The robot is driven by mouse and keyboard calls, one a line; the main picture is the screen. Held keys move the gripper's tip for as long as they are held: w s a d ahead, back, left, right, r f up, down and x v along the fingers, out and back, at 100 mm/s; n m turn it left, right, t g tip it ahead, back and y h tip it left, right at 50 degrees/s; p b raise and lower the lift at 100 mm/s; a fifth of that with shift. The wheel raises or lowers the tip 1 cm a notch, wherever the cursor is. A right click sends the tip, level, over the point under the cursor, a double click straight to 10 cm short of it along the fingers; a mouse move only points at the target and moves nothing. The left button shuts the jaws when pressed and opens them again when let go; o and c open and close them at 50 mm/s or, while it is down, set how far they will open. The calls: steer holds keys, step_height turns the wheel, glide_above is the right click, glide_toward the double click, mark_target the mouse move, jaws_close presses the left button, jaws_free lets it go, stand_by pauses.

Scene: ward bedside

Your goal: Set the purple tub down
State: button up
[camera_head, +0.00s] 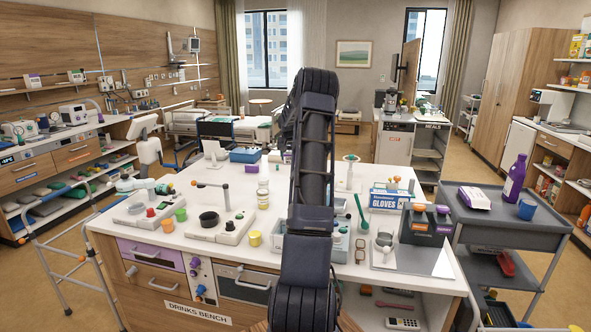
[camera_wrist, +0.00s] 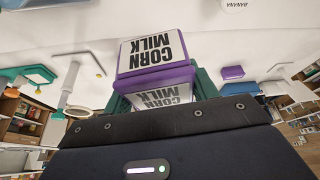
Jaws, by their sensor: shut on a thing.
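A purple tub (camera_wrist: 150,83) with a white label reading "CORN MILK" is in the wrist view. Its label reads upside down there. My gripper (camera_wrist: 160,92) is shut on it, with green fingers at its two sides. A white surface fills the picture beyond the tub; I cannot tell whether the tub touches it. In the head view my arm reaches over the white drinks bench (camera_head: 190,245), and my gripper and the held tub are hidden behind the arm.
A small purple object (camera_head: 253,168) and a blue bin (camera_head: 245,155) stand at the bench's back. Appliances (camera_head: 220,222), cups and a white jar (camera_head: 263,194) stand left of my arm. A glove box (camera_head: 392,197) and dark organiser (camera_head: 425,228) stand right. A grey trolley (camera_head: 490,222) is beyond.

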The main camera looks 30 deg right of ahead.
steer(key=shift+s+d+r, duration=0.1)
steer(key=shift+r, duration=0.2)
steer(key=s+d+m, duration=0.1)
steer(key=s+d, duration=0.6)
steer(key=s, duration=0.6)
steer(key=s+d, duration=0.6)
steer(key=s, duration=0.7)
steer(key=s+d+m, duration=0.1)
steer(key=s+d, duration=0.6)
steer(key=s, duration=0.6)
steer(key=shift+g+h, duration=0.3)
steer(key=f, duration=1.9)
steer(key=shift+s+a+f, duration=0.15)
steer(key=shift+s+f, duration=0.05)
steer(key=shift+f, duration=0.15)
steer(key=shift+f, duration=0.2)
steer(key=o, duration=1.1)
